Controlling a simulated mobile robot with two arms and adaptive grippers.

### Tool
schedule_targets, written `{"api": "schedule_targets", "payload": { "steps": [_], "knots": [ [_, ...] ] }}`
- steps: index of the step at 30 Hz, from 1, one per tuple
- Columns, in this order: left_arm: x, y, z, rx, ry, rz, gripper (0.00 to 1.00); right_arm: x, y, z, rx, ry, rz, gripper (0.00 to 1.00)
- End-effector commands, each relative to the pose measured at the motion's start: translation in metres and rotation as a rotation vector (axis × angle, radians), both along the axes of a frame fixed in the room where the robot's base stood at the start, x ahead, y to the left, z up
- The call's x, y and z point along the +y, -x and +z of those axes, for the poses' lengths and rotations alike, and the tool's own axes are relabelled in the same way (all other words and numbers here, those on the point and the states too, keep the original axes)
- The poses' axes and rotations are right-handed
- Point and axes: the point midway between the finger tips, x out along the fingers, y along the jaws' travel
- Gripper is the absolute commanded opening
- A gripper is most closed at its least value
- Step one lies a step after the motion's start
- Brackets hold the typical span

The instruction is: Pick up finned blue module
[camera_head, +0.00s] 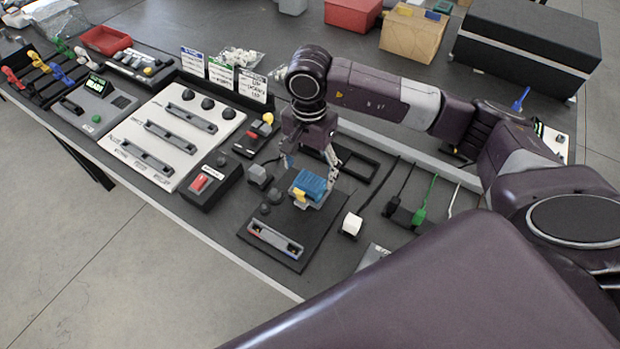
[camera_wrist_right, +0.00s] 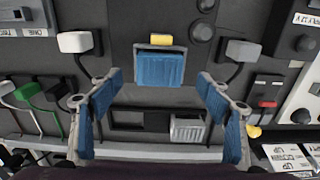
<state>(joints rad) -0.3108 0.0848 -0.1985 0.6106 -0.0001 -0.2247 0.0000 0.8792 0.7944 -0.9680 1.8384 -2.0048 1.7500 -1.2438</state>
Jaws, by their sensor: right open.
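The finned blue module (camera_head: 309,184) sits on a dark panel on the bench, with a yellow block (camera_head: 299,195) at its near edge. In the right wrist view the blue module (camera_wrist_right: 160,68) shows its ribs, with the yellow block (camera_wrist_right: 161,40) above it. My right gripper (camera_head: 308,172) is open and close to the module in the head view. In the right wrist view its two blue-padded fingers (camera_wrist_right: 160,105) stand apart, one to each side and below the module in the picture. The fingers look empty. My left gripper is not in view.
The dark panel (camera_head: 320,235) also carries a grey slotted bar (camera_head: 275,240) and round knobs. A white cube (camera_head: 351,223) and several cables lie right of it. A black box with a red switch (camera_head: 201,184) and a white slider panel (camera_head: 140,145) stand left.

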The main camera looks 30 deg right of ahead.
Motion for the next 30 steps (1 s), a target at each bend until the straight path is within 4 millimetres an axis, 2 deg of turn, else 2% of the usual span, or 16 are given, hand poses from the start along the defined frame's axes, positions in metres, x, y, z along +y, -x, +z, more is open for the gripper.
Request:
{"api": "schedule_targets", "payload": {
  "steps": [2, 5, 8, 12, 15, 20, 30],
  "knots": [
    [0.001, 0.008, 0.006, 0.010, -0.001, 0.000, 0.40, -0.001, 0.001, -0.007, 0.004, 0.001, -0.002, 0.71],
    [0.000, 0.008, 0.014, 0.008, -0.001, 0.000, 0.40, -0.001, 0.002, -0.019, 0.005, 0.001, -0.001, 0.71],
    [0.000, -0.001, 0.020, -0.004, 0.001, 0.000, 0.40, -0.002, 0.002, -0.034, 0.004, -0.001, -0.002, 0.71],
    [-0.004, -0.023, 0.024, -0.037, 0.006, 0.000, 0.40, -0.001, 0.002, -0.049, 0.001, -0.001, -0.001, 0.71],
    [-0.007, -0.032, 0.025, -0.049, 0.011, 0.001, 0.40, -0.002, 0.001, -0.053, -0.001, 0.001, -0.001, 0.71],
    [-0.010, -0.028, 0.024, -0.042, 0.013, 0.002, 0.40, -0.002, 0.001, -0.053, -0.001, 0.001, 0.000, 0.71],
    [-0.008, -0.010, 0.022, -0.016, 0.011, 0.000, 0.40, -0.002, 0.001, -0.053, -0.001, 0.000, -0.001, 0.34]
  ]
}}
